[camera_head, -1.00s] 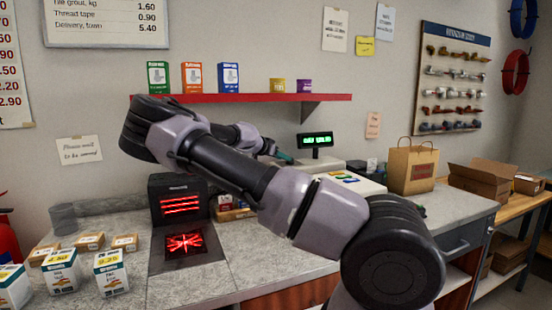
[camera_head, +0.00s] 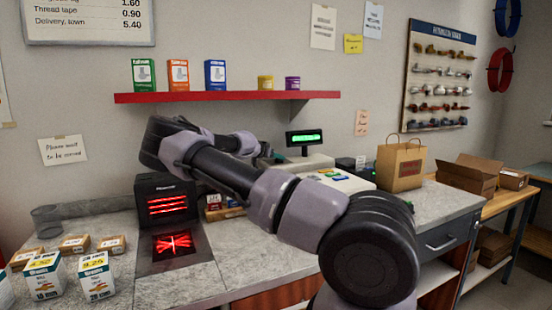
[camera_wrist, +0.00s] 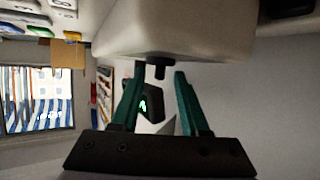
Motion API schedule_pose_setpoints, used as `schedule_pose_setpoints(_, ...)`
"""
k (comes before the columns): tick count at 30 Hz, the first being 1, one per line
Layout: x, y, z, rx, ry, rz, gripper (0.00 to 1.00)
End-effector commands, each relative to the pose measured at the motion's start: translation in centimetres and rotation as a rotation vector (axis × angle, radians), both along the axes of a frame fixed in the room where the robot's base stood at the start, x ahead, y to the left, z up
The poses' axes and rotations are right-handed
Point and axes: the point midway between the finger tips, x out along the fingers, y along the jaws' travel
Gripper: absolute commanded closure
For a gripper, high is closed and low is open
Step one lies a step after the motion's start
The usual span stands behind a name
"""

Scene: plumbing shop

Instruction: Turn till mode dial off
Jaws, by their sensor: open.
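The till (camera_head: 340,181) is a pale box with coloured keys, standing on the counter behind my arm. Its green-lit display (camera_head: 304,137) stands above it on a post. In the wrist view the till's pale body (camera_wrist: 175,30) fills the top, and a small dark knob (camera_wrist: 158,69), seemingly the mode dial, sticks out from it. My gripper (camera_wrist: 158,74) is open, with its teal fingers on either side of the knob and visible gaps between. Contact with the knob cannot be made out, nor its marks. In the head view my arm hides part of the till and the dial; only a bit of teal finger (camera_head: 279,157) shows.
A dark scanner (camera_head: 167,200) with red lights stands left on the counter, with small boxes (camera_head: 96,276) in front. A paper bag (camera_head: 400,166) and open carton (camera_head: 467,175) are at right. A red shelf (camera_head: 228,97) runs above the till.

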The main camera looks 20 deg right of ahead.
Motion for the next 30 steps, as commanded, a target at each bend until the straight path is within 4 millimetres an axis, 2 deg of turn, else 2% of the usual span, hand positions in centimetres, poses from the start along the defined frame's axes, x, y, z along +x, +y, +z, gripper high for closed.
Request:
schedule_pose_setpoints(7, 0.04, -0.08, -0.05, 0.0, 0.0, 0.0, 0.55)
schedule_pose_setpoints(8, 0.04, -0.08, -0.05, 0.0, 0.0, 0.0, 0.63)
schedule_pose_setpoints(9, 0.03, -0.09, -0.05, 0.0, 0.0, 0.0, 0.78)
schedule_pose_setpoints(11, 0.03, -0.07, -0.04, 0.0, 0.0, 0.0, 1.0)
schedule_pose_setpoints(23, -0.1, -0.17, 0.01, 0.002, -0.001, 0.031, 1.0)
schedule_pose_setpoints(30, -0.4, -0.43, 0.14, 0.008, -0.005, 0.158, 1.0)
